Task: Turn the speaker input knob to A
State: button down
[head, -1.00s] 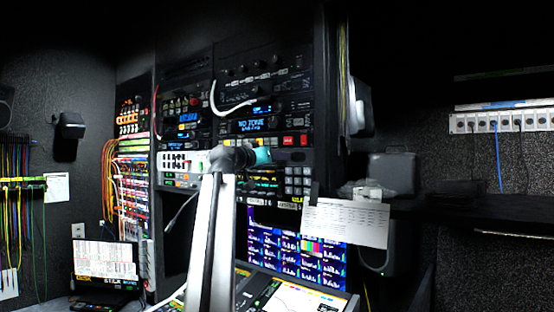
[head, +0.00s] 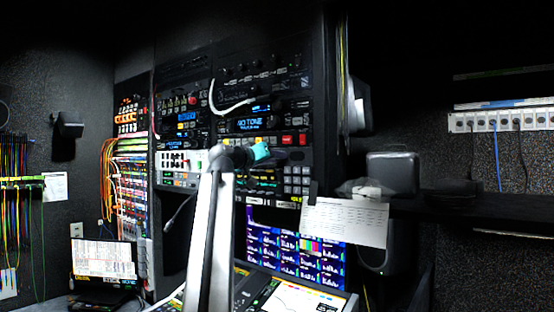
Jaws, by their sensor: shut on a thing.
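The tall equipment rack (head: 318,110) fills the middle of the head view, with rows of knobs, buttons and small lit displays. My gripper (head: 262,151), with a teal end, is up against the rack front, just below the blue "NO TONE" display (head: 250,124). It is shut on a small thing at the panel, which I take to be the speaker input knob. The knob and its markings are hidden behind my gripper and wrist, so I cannot read its setting. The teal end looks tilted.
A white cable (head: 226,108) loops across the rack above my gripper. A monitor (head: 283,247) and a control desk (head: 295,293) sit below. A paper sheet (head: 345,222) hangs at the right. Patch cords (head: 108,170) crowd the left rack.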

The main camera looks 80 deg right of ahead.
jog(key=n+p, duration=0.1)
jog(key=n, duration=0.5)
jog(key=shift+a+f+n+p, duration=0.1)
jog(key=shift+f+n+p, duration=0.05)
jog(key=shift+n+p, duration=0.15)
dwell(0.4)
jog(key=c, duration=1.5)
grip_release()
jog(key=shift+a, duration=0.15)
jog(key=shift+c, duration=0.2)
jog(key=b+v, duration=0.3)
jog(key=v, duration=1)
jog(key=shift+w+a+r+b, duration=0.2)
jog(key=shift+w+r+b, duration=0.05)
jog(key=shift+w+b, duration=0.05)
